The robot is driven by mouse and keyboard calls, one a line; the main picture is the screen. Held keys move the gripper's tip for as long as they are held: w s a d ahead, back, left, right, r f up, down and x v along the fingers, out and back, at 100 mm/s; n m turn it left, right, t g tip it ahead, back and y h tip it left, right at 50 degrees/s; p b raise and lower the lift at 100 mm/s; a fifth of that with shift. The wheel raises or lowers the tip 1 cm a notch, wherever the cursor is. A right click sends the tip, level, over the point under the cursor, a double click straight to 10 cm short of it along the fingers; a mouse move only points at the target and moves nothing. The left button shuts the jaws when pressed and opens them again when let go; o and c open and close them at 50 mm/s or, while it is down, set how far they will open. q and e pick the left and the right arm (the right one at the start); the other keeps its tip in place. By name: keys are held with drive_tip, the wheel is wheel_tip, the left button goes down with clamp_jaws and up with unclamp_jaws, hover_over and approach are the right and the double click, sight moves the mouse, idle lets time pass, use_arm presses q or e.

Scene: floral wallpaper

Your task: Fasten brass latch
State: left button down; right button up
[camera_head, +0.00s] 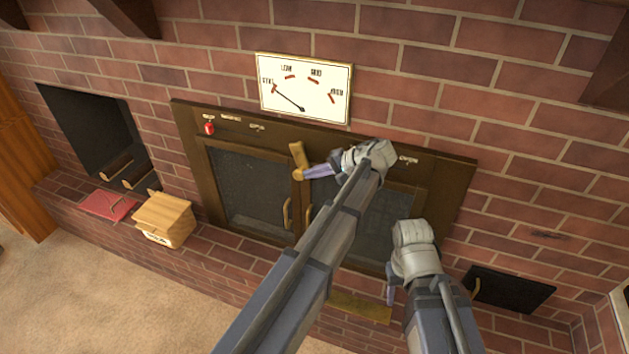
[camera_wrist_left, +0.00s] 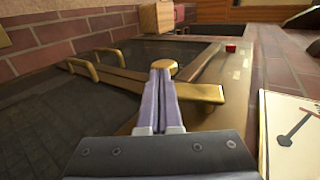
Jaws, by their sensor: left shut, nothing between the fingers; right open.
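The brass latch (camera_head: 297,155) sits on the dark frame where the two glass doors meet. Its arm points up from a round pivot, toward the dial panel. In the left wrist view the latch arm (camera_wrist_left: 203,93) extends right from the pivot. My left gripper (camera_head: 309,173) is shut and empty, its fingertips at the right side of the pivot. In the left wrist view its fingers (camera_wrist_left: 163,75) overlap the pivot; I cannot tell whether they touch it. My right gripper (camera_head: 390,298) is open, lower right, pointing down; its fingers are partly hidden.
The left glass door (camera_head: 250,185) and right glass door (camera_head: 375,228) look shut, with brass handles (camera_head: 286,213) near their meeting edges. A dial panel (camera_head: 325,92) hangs above. A red knob (camera_head: 210,128) is upper left. A wooden box (camera_head: 164,215) and red book (camera_head: 105,206) lie left.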

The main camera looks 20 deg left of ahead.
use_arm(q)
drive_tip(key=shift+f+b+x, duration=0.2)
drive_tip(key=shift+b+x, duration=0.4)
drive_tip(key=shift+x, duration=0.45)
use_arm(e)
drive_tip(key=shift+f, duration=0.75)
use_arm(q)
drive_tip(key=shift+s+f, duration=0.1)
use_arm(e)
drive_tip(key=shift+d+f, duration=0.1)
use_arm(q)
drive_tip(key=shift+d, duration=0.1)
